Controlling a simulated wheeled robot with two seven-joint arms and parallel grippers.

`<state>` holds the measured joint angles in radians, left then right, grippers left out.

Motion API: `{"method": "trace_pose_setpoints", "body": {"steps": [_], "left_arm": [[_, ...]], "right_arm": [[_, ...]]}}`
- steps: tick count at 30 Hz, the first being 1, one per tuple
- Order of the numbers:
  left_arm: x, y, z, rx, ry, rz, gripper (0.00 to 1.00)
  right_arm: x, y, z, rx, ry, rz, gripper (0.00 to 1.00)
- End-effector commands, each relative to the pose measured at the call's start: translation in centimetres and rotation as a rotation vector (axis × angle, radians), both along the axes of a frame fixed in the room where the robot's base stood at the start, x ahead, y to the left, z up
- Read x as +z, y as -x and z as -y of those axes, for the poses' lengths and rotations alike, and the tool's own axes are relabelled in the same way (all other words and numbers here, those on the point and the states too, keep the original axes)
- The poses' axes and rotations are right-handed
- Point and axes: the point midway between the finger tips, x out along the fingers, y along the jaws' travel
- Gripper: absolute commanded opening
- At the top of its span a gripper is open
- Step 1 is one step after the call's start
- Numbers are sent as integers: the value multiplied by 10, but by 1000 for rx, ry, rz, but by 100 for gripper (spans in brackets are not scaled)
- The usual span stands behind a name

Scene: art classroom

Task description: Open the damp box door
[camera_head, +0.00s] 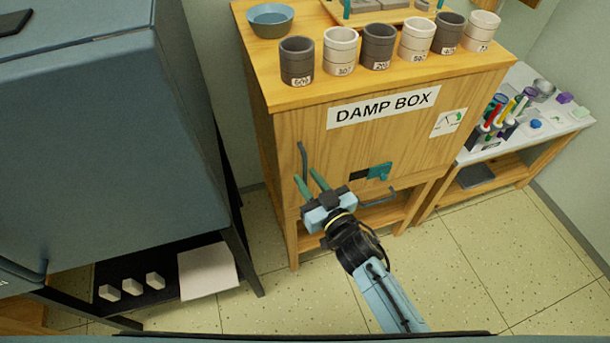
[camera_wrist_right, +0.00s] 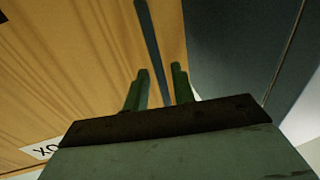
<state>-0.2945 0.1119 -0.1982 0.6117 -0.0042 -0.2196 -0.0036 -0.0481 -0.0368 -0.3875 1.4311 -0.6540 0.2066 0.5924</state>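The damp box (camera_head: 400,120) is a wooden cabinet with a "DAMP BOX" label; its front looks closed. A dark vertical handle (camera_head: 303,158) is at the left of its front and also shows as a dark bar in the right wrist view (camera_wrist_right: 150,40). A teal latch piece (camera_head: 379,171) sits low on the front beside a dark plate. My right gripper (camera_head: 308,179) is open at the handle's lower end. In the wrist view the bar runs between its two green fingers (camera_wrist_right: 157,85); contact cannot be told. My left gripper is not in view.
Several grey and white cups (camera_head: 340,50) and a blue bowl (camera_head: 270,20) stand on top of the box. A blue-grey cabinet (camera_head: 110,130) stands close on the left. A side table (camera_head: 545,125) with tools is on the right. Tiled floor in front is clear.

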Motion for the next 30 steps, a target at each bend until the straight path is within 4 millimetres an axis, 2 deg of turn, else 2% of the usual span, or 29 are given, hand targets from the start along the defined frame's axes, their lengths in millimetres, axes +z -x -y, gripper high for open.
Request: {"method": "trace_pose_setpoints", "body": {"steps": [6,15,21,30], "left_arm": [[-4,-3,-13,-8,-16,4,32],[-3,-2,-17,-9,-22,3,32],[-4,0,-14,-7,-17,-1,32],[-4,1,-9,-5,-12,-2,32]], "right_arm": [[-1,-17,-9,0,-1,0,26],[0,-19,-10,-1,0,-1,26],[0,-19,-10,-1,0,-1,1],[0,-18,-10,0,0,-1,0]]}}
